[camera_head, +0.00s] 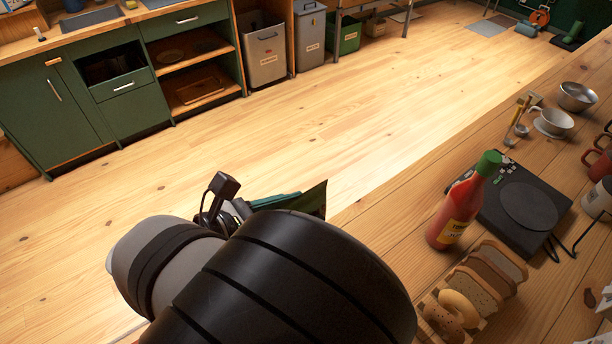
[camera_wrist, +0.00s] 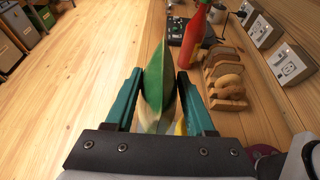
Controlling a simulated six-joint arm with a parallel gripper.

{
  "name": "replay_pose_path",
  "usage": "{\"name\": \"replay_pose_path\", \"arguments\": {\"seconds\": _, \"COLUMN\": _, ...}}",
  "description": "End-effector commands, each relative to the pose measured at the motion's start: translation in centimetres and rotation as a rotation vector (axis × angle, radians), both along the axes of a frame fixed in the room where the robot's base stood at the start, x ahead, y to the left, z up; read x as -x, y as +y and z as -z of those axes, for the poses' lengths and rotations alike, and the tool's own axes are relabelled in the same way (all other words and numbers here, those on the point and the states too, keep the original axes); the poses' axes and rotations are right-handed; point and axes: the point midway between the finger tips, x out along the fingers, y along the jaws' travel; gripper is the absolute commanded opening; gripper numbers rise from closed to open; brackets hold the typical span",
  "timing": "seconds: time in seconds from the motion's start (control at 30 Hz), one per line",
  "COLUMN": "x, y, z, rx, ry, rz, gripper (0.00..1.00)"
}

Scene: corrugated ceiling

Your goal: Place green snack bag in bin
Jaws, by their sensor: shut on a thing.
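The green snack bag (camera_wrist: 158,80) stands upright between the two teal fingers of my gripper (camera_wrist: 158,78) in the wrist view, and the gripper is shut on it. In the head view a dark green edge of the bag (camera_head: 315,200) shows beyond my gripper (camera_head: 280,200); my arm hides the rest. Several bins stand at the back against the cabinets: a light grey bin (camera_head: 265,58), a darker grey lidded bin (camera_head: 310,38) and a green bin (camera_head: 347,38). The gripper is far from them, by the table's left edge.
The wooden table (camera_head: 400,225) holds a red sauce bottle (camera_head: 460,205), a black hotplate (camera_head: 530,205), bread slices (camera_head: 490,275) in a rack, and a cup (camera_head: 553,122) on a saucer. Open wooden floor (camera_head: 300,135) lies between the table and the green cabinets (camera_head: 120,85).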

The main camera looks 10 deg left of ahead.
Motion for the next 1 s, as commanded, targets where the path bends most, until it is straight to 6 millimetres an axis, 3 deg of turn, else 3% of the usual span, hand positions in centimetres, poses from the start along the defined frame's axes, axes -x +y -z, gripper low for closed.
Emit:
{"name": "replay_pose_path", "arguments": {"seconds": 0.2, "x": 0.0, "y": -0.1, "z": 6.7, "rx": 0.008, "ry": 0.003, "rz": 0.0, "gripper": 0.0}}
{"name": "replay_pose_path", "arguments": {"seconds": 0.4, "x": -0.1, "y": -0.1, "z": 11.2, "rx": 0.004, "ry": 0.001, "rz": 0.0, "gripper": 0.0}}
{"name": "replay_pose_path", "arguments": {"seconds": 0.7, "x": -0.1, "y": -0.1, "z": 16.0, "rx": 0.004, "ry": 0.001, "rz": 0.0, "gripper": 0.0}}
{"name": "replay_pose_path", "arguments": {"seconds": 1.0, "x": -0.1, "y": 0.0, "z": 16.4, "rx": -0.001, "ry": -0.001, "rz": 0.0, "gripper": 0.0}}
